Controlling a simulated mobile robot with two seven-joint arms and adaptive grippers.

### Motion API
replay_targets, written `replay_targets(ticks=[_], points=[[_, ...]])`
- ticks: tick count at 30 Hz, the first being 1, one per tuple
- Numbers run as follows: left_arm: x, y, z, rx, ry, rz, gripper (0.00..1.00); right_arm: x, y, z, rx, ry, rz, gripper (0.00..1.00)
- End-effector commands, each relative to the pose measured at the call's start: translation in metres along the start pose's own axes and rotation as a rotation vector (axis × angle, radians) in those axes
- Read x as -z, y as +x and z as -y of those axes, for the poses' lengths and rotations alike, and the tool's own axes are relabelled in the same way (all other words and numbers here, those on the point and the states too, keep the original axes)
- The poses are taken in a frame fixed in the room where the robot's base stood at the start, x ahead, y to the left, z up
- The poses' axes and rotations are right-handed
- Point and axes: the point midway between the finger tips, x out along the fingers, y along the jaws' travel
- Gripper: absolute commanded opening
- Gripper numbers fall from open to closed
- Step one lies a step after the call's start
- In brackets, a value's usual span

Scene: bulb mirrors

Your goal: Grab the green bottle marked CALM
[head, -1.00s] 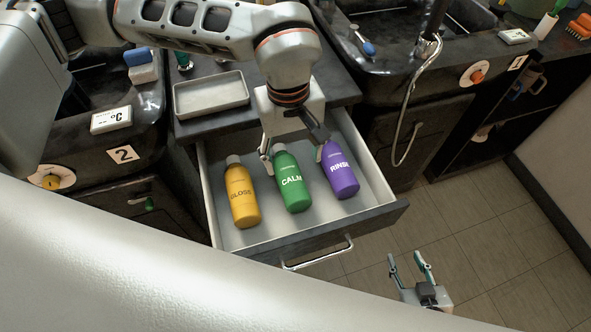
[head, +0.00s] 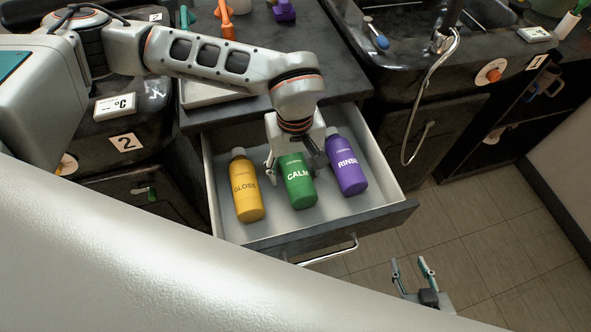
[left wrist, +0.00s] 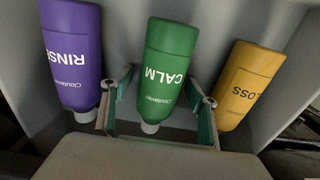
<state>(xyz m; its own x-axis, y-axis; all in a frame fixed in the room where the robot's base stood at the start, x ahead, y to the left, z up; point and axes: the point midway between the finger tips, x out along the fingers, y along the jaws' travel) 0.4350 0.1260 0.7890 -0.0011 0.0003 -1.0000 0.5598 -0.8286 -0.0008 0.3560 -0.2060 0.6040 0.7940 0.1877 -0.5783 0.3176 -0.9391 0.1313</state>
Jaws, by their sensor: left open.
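The green bottle marked CALM (head: 299,188) lies in the open drawer between the yellow and purple bottles. It also shows in the left wrist view (left wrist: 165,65), with its white cap toward my gripper. My left gripper (head: 294,172) is open over the cap end of the green bottle and hides its cap in the head view. In the left wrist view its fingers (left wrist: 158,112) stand on either side of the bottle's neck end, with gaps beside it. My right gripper (head: 415,275) is open and empty, low over the floor in front of the drawer.
The yellow GLOSS bottle (head: 246,190) lies left of the green one, and the purple RINSE bottle (head: 346,165) lies right, both close to my left fingers. The drawer's walls (head: 392,182) surround them. A tray (head: 205,92) is on the counter behind.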

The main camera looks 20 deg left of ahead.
Motion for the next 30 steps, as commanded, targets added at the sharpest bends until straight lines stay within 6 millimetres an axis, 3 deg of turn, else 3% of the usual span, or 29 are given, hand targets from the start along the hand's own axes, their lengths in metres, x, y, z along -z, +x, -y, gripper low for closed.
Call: replay_targets(ticks=[6,12,23,30], points=[[0.0,0.0,0.0,-0.001,0.0,-0.001,0.59,0.0,0.0,-0.002,-0.003,-0.001,0.001,0.4],[0.0,0.0,0.0,-0.001,0.0,0.0,0.08,0.0,0.0,-0.002,-0.003,-0.001,0.001,0.4],[0.0,-0.003,-0.001,-0.002,0.0,-0.001,0.08,0.001,0.0,-0.002,-0.002,0.0,0.0,0.4],[0.001,-0.027,-0.001,-0.004,0.0,-0.004,0.08,0.004,-0.001,-0.001,-0.002,0.001,-0.004,0.4]])
